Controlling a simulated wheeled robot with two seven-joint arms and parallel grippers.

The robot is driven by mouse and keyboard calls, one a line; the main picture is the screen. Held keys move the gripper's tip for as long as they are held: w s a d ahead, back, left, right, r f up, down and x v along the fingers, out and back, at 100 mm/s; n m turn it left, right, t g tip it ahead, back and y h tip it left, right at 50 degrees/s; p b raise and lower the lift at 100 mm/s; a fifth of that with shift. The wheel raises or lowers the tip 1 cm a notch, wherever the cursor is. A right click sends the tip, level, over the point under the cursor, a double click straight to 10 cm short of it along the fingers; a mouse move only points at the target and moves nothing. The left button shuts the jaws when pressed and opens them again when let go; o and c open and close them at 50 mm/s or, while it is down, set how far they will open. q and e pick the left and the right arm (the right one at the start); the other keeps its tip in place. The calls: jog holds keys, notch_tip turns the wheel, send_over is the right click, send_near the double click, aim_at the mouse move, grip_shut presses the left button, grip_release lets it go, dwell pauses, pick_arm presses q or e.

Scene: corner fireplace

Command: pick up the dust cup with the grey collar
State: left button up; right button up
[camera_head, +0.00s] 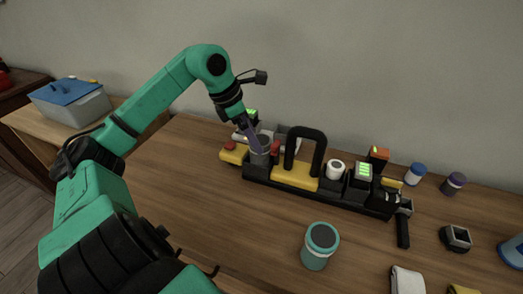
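A grey cylindrical cup (260,156) stands in the black and yellow tool stand on the table. A teal cup (315,258) with a dark grey top stands upright, apart, in front of the stand. I cannot tell for sure which of these is the dust cup with the grey collar. My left gripper (252,139) points down at the grey cup from above, its purplish end at or inside the cup's rim. Its fingertips are too small and overlapped to show whether they are open or shut. My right gripper is out of view.
The stand has a tall black handle (321,142), a white roll (335,169) and green-lit blocks (363,171). Blue-capped (415,174) and purple (453,184) jars stand at right. A lidded bin (72,101) is far left. The front-left table is mostly clear.

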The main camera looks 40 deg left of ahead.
pick_arm(q)
jog(key=p+x, duration=0.1)
jog(key=x, duration=0.4)
jog(key=shift+w+f+p, duration=0.1)
jog(key=shift+p, duration=0.25)
jog(key=shift+w+f, duration=0.15)
jog(key=shift+f, duration=0.15)
jog(key=c, duration=1.3)
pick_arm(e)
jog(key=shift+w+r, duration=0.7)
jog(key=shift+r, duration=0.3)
pick_arm(q)
jog(key=shift+r, duration=0.1)
